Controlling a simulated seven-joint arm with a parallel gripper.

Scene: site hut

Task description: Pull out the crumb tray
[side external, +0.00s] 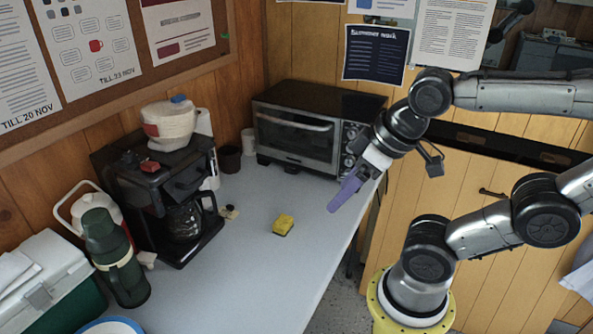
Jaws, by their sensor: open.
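A toaster oven (310,125) with a dark top, a glass door and a bar handle stands at the back of the counter. Its door looks shut, and control knobs line its right side. I cannot make out the crumb tray as a separate part; the oven's low front edge is small and dim. My gripper (335,207), with purple fingers, hangs over the counter's right edge, in front and to the right of the oven, apart from it. The fingers point down and left. They are open, with nothing seen between them.
A yellow sponge (283,224) lies mid-counter. A coffee maker (165,195), a green flask (113,258) and a cooler box (45,285) fill the left. Cups (230,158) stand left of the oven.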

